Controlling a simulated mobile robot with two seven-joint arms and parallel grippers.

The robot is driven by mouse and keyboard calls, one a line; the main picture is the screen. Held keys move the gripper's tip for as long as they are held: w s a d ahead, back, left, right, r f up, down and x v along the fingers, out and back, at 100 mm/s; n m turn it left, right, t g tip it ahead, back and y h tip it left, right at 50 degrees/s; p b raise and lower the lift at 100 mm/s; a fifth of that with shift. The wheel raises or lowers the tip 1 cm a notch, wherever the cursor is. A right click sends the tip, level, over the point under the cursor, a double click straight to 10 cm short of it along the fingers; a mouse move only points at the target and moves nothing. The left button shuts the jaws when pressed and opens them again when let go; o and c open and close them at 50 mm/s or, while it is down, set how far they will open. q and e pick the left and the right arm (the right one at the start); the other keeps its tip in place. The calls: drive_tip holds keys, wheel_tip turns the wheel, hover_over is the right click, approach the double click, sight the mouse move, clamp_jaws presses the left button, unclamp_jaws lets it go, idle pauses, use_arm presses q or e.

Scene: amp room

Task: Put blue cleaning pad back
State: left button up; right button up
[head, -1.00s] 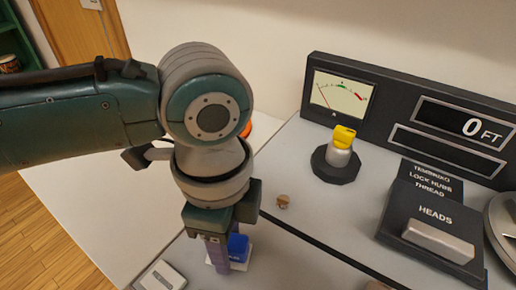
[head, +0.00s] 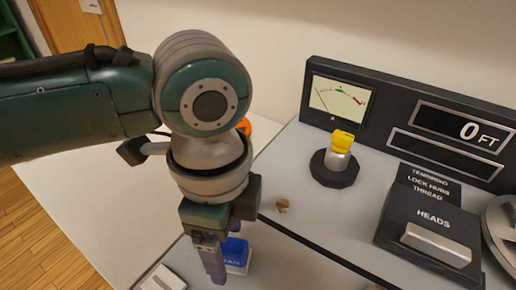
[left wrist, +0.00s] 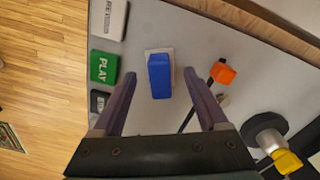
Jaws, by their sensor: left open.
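The blue cleaning pad (head: 237,248) lies on the grey console top, with a pale edge or base under it and white lettering on its side. It also shows in the left wrist view (left wrist: 160,74), near the top middle. My left gripper (head: 217,272) points down at the pad and partly hides it in the head view. In the left wrist view the left gripper (left wrist: 159,82) is open, with the pad between the lines of its two fingers and a gap on each side. Contact with the pad cannot be seen. My right gripper is out of view.
A green PLAY button (left wrist: 104,67) and other buttons lie left of the pad. A small orange-topped item (left wrist: 223,73) is to its right. A yellow-topped knob (head: 340,150) and the meter panel (head: 338,98) stand further right. A small brownish item (head: 282,205) lies near the seam.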

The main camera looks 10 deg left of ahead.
use_arm(q)
wheel_tip(320, 180, up, 11)
drive_tip(key=p, duration=0.2)
drive_tip(key=s+d+f+n+t+h, duration=0.1)
drive_tip(key=s+d+f+n+h, duration=0.2)
drive_tip(key=s+d+n+h, duration=0.15)
drive_tip(key=s+a+n+t+y, duration=0.1)
drive_tip(key=s+a+n+y, duration=0.1)
drive_tip(key=s+a+n, duration=0.2)
drive_tip(key=s+a+f+n+t+y, duration=0.1)
drive_tip(key=s+a+n+y, duration=0.1)
drive_tip(key=a+n, duration=0.5)
drive_tip(key=s+a, duration=0.1)
drive_tip(key=a, duration=0.2)
drive_tip(key=shift+s+t, duration=0.35)
drive_tip(key=shift+t, duration=0.05)
drive_tip(key=shift+d, duration=0.1)
